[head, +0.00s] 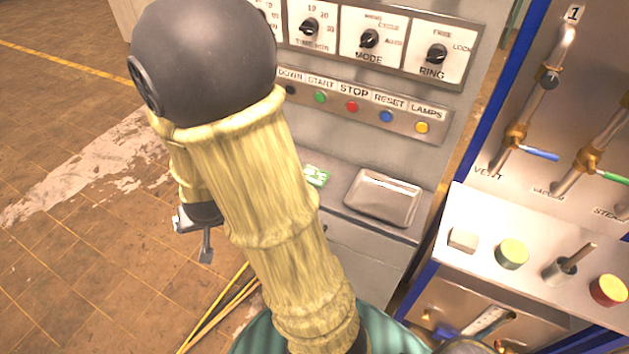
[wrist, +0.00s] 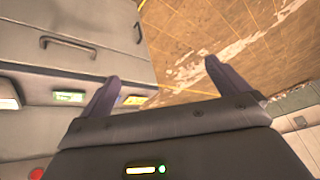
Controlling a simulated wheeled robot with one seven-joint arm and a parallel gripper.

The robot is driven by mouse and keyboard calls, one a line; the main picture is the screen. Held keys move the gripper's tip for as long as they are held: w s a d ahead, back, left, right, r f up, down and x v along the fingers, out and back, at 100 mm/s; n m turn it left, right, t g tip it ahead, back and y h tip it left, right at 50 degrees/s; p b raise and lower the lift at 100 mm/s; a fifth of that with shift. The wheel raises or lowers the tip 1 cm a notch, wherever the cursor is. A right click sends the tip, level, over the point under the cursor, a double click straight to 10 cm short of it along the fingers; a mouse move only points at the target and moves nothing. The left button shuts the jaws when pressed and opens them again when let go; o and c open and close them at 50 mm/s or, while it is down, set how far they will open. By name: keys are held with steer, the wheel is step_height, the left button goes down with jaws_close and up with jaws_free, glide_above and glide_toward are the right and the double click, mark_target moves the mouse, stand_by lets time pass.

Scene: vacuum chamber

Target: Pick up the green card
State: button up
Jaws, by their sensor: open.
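The green card (head: 316,175) lies on the grey ledge of the control cabinet, just right of my forearm in the head view. A small green piece that looks like this card (wrist: 69,97) shows in the wrist view, left of the left finger. My gripper (head: 193,236) hangs left of my forearm in the head view, partly hidden by it and apart from the card. In the wrist view my gripper (wrist: 161,70) has its two fingers wide apart with nothing between them.
A metal tray (head: 383,197) sits on the ledge right of the card. Knobs and coloured buttons (head: 352,106) line the cabinet above. A yellow piece (wrist: 135,100) shows near the left finger in the wrist view. Valve pipes (head: 516,134) stand at right. Floor at left is open.

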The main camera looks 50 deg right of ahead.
steer(key=w+d+f+m+h+b, duration=0.25)
steer(key=d+f+m+h, duration=0.25)
steer(key=d+f, duration=0.3)
steer(key=s+d+m+g+h+b, duration=0.1)
steer(key=s+d+m+h+b, duration=0.1)
steer(key=s+d+m+h, duration=0.2)
steer(key=s+d+h, duration=0.1)
steer(key=d+h, duration=0.2)
steer(key=d, duration=0.4)
steer(key=shift+s+f+g, duration=0.3)
steer(key=shift+f+g, duration=0.1)
steer(key=p, duration=0.2)
glide_toward(316, 176)
steer(key=shift+w+d+f, duration=0.2)
steer(key=shift+d+f, duration=0.2)
steer(key=shift+d, duration=0.1)
steer(key=shift+w+d+f, duration=0.2)
steer(key=shift+d+f, duration=0.25)
steer(key=shift+d, duration=0.1)
